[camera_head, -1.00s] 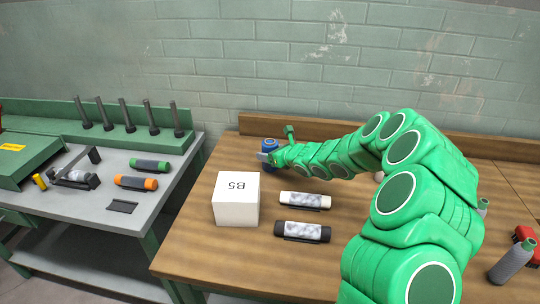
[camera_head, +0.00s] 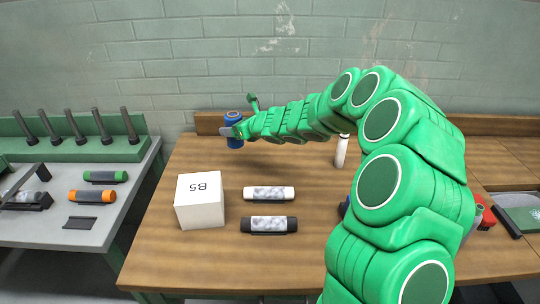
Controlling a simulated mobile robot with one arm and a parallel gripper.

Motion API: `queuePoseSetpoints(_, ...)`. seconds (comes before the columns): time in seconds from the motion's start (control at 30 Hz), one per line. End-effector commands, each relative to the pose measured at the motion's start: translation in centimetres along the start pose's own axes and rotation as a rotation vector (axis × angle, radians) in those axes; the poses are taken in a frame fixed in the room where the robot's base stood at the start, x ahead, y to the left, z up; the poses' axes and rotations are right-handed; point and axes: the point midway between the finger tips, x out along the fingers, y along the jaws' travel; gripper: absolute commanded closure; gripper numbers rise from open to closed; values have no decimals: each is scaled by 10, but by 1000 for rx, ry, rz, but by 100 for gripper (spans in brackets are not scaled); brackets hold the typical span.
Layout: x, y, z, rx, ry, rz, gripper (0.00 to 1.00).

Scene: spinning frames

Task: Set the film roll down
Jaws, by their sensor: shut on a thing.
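My gripper (camera_head: 232,131) is shut on a blue film roll (camera_head: 234,116) near the far left part of the wooden table (camera_head: 160,258). The roll stands upright in the jaws. A white-ended roll (camera_head: 269,193) and a black-ended roll (camera_head: 269,225) lie on the table nearer to me.
A white box marked B5 (camera_head: 200,207) stands at the table's left. A white bottle-like thing (camera_head: 342,151) stands behind my arm. The left bench (camera_head: 120,195) carries green (camera_head: 105,176) and orange (camera_head: 92,196) rolls and several upright pegs (camera_head: 130,126).

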Motion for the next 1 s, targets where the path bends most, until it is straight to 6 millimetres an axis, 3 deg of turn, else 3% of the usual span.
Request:
queuePoseSetpoints(0.4, -96, -37, -33, 33, 11, -42, 72)
queuePoseSetpoints(0.67, -152, -44, -48, 42, 9, -60, 72)
queuePoseSetpoints(1.0, -214, -38, -61, 38, -2, -75, 72)
